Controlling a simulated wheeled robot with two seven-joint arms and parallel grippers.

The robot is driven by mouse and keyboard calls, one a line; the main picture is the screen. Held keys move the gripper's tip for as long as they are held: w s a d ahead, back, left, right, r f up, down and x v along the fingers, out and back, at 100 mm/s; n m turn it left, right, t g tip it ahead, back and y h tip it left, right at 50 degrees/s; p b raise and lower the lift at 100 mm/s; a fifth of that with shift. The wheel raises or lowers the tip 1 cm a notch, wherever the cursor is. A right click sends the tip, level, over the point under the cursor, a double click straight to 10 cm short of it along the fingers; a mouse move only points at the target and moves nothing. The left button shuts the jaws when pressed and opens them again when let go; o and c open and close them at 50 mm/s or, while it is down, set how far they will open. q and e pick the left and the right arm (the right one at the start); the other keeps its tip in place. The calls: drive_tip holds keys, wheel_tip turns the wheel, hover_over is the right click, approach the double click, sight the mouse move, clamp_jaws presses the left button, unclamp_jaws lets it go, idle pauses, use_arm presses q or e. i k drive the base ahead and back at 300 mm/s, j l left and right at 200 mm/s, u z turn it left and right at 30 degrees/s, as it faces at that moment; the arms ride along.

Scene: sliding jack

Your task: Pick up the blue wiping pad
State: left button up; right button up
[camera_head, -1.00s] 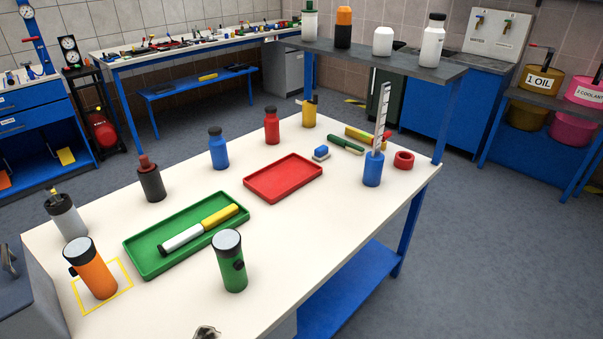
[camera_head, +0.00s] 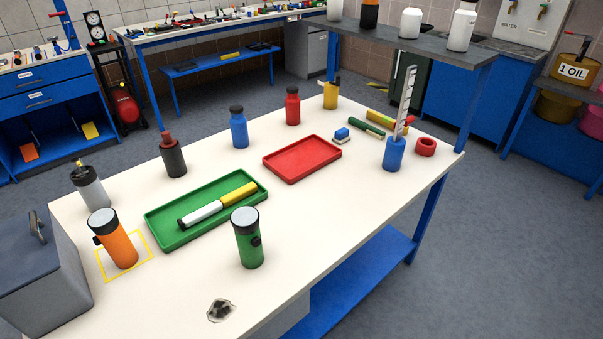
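The blue wiping pad (camera_head: 341,134) is a small block with a blue top and a pale lower part. It lies on the white table (camera_head: 330,215) toward the far right, just past the far right corner of the red tray (camera_head: 302,158). A green tool (camera_head: 366,124) lies close to its right. Neither of my grippers shows in the head view, and nothing is touching the pad.
A blue holder with a white ruler (camera_head: 394,153) and a red ring (camera_head: 426,147) stand right of the pad. Several bottles line the far edge. A green tray (camera_head: 160,215), flashlights and a grey box (camera_head: 40,265) are nearer. The table's front right is mostly clear.

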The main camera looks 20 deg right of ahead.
sight(342, 136)
drive_tip(key=i+l+u, duration=0.1)
drive_tip(key=l, duration=0.25)
drive_tip(key=i+l+u, duration=0.1)
drive_tip(key=l, duration=0.25)
drive_tip(key=i+l, duration=0.25)
drive_tip(key=i+l+u, duration=0.15)
drive_tip(key=l, duration=0.3)
drive_tip(key=l+u, duration=0.1)
drive_tip(key=l, duration=0.3)
drive_tip(key=i+l+u, duration=0.1)
drive_tip(key=l, duration=0.3)
drive_tip(key=i, duration=0.05)
